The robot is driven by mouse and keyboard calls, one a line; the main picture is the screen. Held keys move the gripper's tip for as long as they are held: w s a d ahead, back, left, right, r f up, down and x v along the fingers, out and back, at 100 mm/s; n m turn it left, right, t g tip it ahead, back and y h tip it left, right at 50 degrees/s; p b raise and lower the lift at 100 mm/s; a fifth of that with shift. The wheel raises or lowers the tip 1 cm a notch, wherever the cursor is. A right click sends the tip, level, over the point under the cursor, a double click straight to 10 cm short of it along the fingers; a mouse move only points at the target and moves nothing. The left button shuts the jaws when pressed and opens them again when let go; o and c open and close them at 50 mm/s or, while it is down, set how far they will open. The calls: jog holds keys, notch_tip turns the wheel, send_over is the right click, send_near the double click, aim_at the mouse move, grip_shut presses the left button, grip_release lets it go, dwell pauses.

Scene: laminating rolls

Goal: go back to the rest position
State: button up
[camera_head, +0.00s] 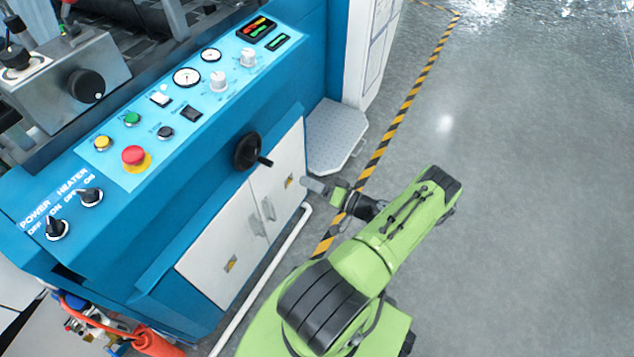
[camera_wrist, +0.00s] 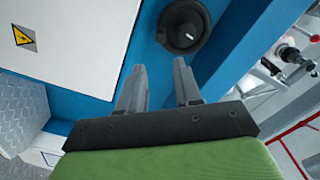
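My gripper (camera_head: 312,186) is at the end of my green arm, to the right of the machine's white cabinet doors in the head view. In the wrist view my gripper (camera_wrist: 159,70) has its two grey fingers apart with nothing between them. The blue laminating machine (camera_head: 205,160) fills the left of the head view. Its black handwheel (camera_head: 247,152) is on the front, left of and above my gripper. A round black knob or wheel (camera_wrist: 184,27) shows just beyond the fingertips in the wrist view, apart from them.
The control panel (camera_head: 190,95) has a red emergency button (camera_head: 134,156), gauges and switches. A grey step plate (camera_head: 336,135) and a white pipe (camera_head: 262,283) lie beside the machine. Yellow-black floor tape (camera_head: 402,112) runs past my arm. The grey floor (camera_head: 540,200) on the right is clear.

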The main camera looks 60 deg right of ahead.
jog(key=shift+s, duration=1)
